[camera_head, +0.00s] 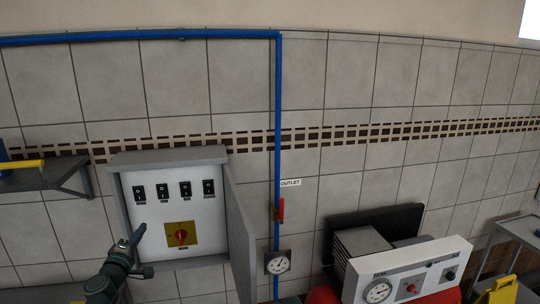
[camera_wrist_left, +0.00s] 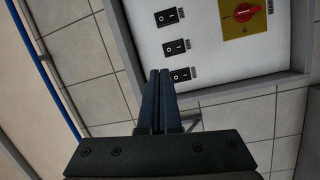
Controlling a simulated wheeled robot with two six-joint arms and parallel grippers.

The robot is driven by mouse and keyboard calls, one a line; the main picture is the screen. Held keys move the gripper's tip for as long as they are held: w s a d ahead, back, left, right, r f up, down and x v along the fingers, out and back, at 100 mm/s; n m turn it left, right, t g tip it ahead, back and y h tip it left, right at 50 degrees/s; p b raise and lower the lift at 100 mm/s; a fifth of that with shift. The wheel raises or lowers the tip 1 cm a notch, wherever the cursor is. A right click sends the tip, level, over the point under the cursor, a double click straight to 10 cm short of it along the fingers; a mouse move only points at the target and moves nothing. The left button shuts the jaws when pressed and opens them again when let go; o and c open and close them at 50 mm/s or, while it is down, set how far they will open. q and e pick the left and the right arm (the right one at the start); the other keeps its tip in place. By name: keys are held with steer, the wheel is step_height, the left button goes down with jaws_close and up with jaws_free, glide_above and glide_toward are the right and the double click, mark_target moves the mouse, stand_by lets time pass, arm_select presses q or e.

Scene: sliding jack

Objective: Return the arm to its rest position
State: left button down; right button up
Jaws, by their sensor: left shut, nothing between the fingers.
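My left gripper (camera_head: 139,234) is at the lower left of the head view, in front of the left edge of an open grey switch box (camera_head: 155,226). Its fingers are shut with nothing between them; in the left wrist view the two dark fingers (camera_wrist_left: 159,74) lie side by side. They point toward the box's white panel (camera_wrist_left: 205,55). I cannot tell whether the tips touch the box. My right gripper is not in view.
The panel has several black rocker switches (camera_head: 185,188) and a red knob on a yellow plate (camera_head: 181,235). The box door (camera_head: 240,235) stands open to the right. A blue pipe (camera_head: 278,120), a gauge (camera_head: 278,263) and a machine (camera_head: 410,280) are further right. A shelf (camera_head: 45,178) is at left.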

arm_select(q)
steer(key=s+d+f+m+g+h, duration=0.3)
steer(key=d+f+m+g, duration=0.3)
steer(key=d, duration=0.5)
steer(key=s+d+f+m+g+h, duration=0.3)
steer(key=d+f+m, duration=0.35)
steer(key=d, duration=0.55)
steer(key=s+f+m+g+y, duration=0.3)
steer(key=s+f+g+y, duration=0.3)
steer(key=s+f+g, duration=0.6)
steer(key=s+d+f+m+t+b, duration=0.1)
steer(key=s+d+f+m+b, duration=0.1)
steer(key=s+d+f+b, duration=0.2)
steer(key=s+d+f+m+t+y+b, duration=0.1)
steer(key=s+d+f+b, duration=0.3)
steer(key=f+b, duration=0.6)
steer(key=shift+s+d+m+y+b, duration=0.25)
steer(key=shift+d+m+b, duration=0.2)
steer(key=shift+d+b, duration=0.5)
steer(key=shift+d, duration=0.2)
